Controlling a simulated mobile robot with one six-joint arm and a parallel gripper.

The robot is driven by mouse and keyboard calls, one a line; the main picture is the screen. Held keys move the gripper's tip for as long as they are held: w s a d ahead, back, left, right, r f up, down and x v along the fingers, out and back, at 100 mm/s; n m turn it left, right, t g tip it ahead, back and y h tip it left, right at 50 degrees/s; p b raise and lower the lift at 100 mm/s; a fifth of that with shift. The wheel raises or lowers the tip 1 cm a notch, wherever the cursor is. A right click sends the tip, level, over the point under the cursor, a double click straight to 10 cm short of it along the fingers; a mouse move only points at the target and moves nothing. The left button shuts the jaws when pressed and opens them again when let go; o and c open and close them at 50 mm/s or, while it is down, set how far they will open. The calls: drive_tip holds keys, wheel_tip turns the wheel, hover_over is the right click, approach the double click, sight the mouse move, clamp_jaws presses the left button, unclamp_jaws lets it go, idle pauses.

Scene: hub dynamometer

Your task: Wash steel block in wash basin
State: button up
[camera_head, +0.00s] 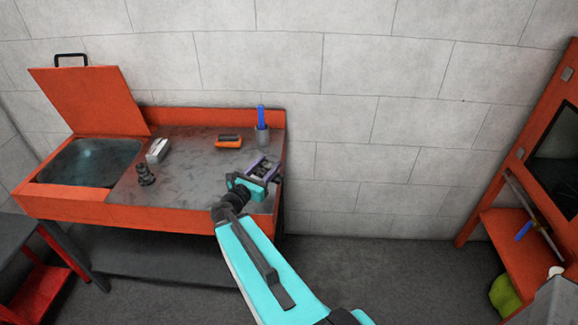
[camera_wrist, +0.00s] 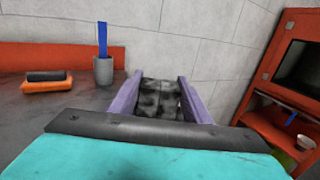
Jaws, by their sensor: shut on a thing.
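My gripper (camera_head: 263,167) is over the right end of the worktop, with its purple fingers shut on the steel block. The block (camera_wrist: 160,99) is grey with dark blotches and shows between the fingers in the wrist view. I cannot tell whether it touches the worktop. The wash basin (camera_head: 92,162) is set into the left end of the orange bench, away from my gripper. Its orange lid (camera_head: 90,101) is raised, and dark water-like contents show inside.
On the worktop (camera_head: 190,177) stand a pale block-like item (camera_head: 157,150), a small black fitting (camera_head: 145,175), an orange brush-like item (camera_head: 228,142) and a grey cup (camera_head: 263,136) holding a blue item. An orange cabinet (camera_head: 520,150) stands at the right.

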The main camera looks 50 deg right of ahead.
drive_tip(key=w+a+n+t+y+b, duration=0.1)
drive_tip(key=w+a, duration=0.4)
drive_tip(key=a, duration=1.4)
drive_tip(key=w+a+f+n+t+y+b, duration=0.1)
drive_tip(key=w+a+n+t+b, duration=0.3)
drive_tip(key=a, duration=1.6)
drive_tip(key=shift+w+a+t+y+b, duration=0.3)
drive_tip(key=shift+w+t+y+b, duration=0.3)
drive_tip(key=shift+t, duration=0.5)
drive_tip(key=shift+w, duration=0.2)
